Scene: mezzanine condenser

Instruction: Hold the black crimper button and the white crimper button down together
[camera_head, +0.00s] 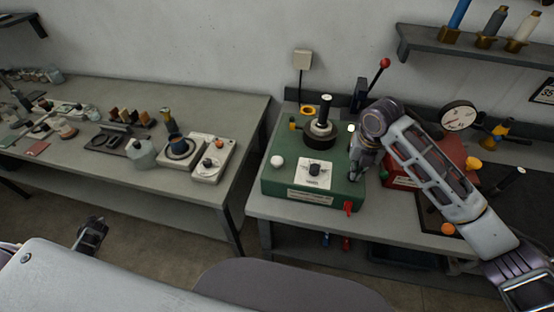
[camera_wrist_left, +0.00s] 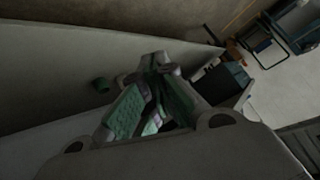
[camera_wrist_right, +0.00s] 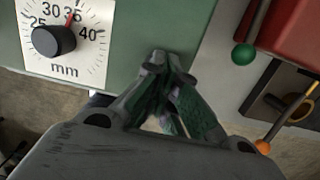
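The green crimper box (camera_head: 272,184) stands on the right bench with a dial plate (camera_head: 314,174) on its sloping top. The white crimper button (camera_head: 277,162) is a pale round knob at the box's left, with no gripper near it. My right gripper (camera_head: 356,177) points down at the right of the box top; its fingertips (camera_wrist_right: 167,58) are together over the green surface. I cannot see the black crimper button; the right fingers may hide it, and contact cannot be told. My left gripper (camera_head: 92,228) hangs low at the left, away from the crimper; its fingertips (camera_wrist_left: 158,62) are together and empty.
A red box (camera_head: 405,177) stands right of the crimper, behind my right forearm. A pressure gauge (camera_head: 458,117) is behind it. The left bench (camera_head: 110,186) carries several small tools. A gap separates the benches. A wall shelf (camera_head: 440,44) holds spools.

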